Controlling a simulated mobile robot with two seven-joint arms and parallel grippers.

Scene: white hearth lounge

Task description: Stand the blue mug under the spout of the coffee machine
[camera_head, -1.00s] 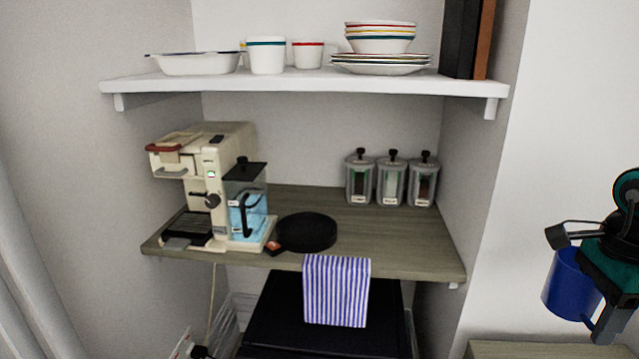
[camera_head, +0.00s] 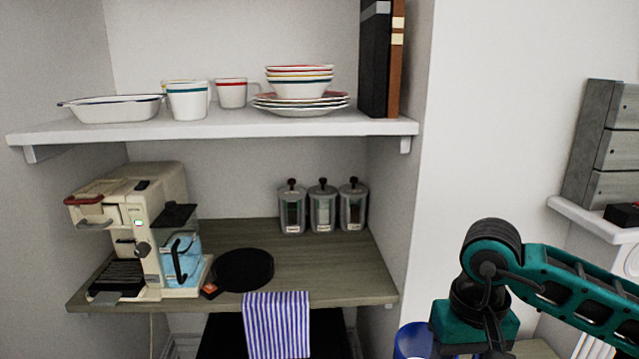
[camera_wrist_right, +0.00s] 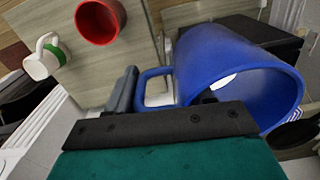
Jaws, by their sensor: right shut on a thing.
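The blue mug (camera_head: 412,340) shows at the bottom of the head view, partly hidden behind my right arm. In the right wrist view the blue mug (camera_wrist_right: 225,70) is large and close, and my right gripper (camera_wrist_right: 150,100) is shut on it near its handle. The cream coffee machine (camera_head: 145,230) stands at the left end of the wooden counter, with a black drip tray (camera_head: 120,278) under its spout side. The mug is apart from the machine, well to its right. My left gripper is not in view.
A white shelf (camera_head: 220,124) with dishes hangs above. The wrist view shows a red cup (camera_wrist_right: 100,20) and a white mug (camera_wrist_right: 45,57).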

